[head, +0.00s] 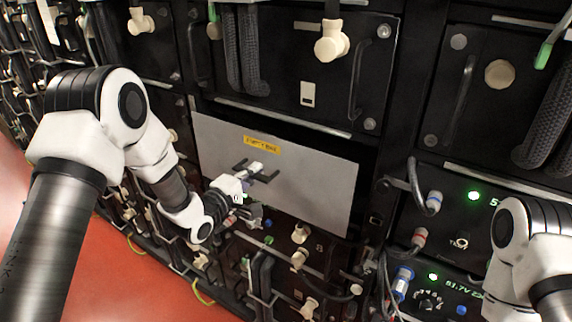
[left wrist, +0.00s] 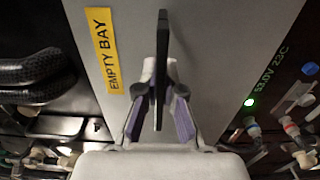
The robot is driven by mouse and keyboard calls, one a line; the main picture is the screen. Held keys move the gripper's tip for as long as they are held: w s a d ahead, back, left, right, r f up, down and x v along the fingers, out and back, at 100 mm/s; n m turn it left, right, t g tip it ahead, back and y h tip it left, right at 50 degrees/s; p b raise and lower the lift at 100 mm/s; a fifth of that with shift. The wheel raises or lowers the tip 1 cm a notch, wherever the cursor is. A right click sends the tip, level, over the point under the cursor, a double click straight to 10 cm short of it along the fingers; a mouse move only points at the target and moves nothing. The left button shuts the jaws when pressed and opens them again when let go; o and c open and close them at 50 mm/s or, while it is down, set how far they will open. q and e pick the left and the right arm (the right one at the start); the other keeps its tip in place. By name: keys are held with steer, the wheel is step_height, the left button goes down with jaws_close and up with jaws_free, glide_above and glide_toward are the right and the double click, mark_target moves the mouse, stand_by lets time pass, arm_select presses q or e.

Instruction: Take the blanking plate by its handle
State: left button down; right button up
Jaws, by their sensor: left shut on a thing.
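The blanking plate (head: 312,190) is a light grey panel at a bay of the battery rack, with a yellow label (head: 261,144) near its top edge. In the left wrist view the label reads EMPTY BAY (left wrist: 106,48). A black handle (head: 271,178) stands out from the plate's middle; in the left wrist view the handle (left wrist: 162,45) runs upright between the fingers. My left gripper (head: 256,170) is shut on this handle, one finger on each side, as the left wrist view (left wrist: 160,85) shows. My right gripper is out of view.
Black battery modules with beige knobs surround the bay. A dark gap (head: 362,165) shows along the plate's right side. Cables and connectors (head: 402,285) crowd the lower right. Red floor (head: 120,285) is open at the lower left. My right arm shows at the right edge.

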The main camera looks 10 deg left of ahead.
arm_select(q)
steer(key=shift+v, duration=2.85)
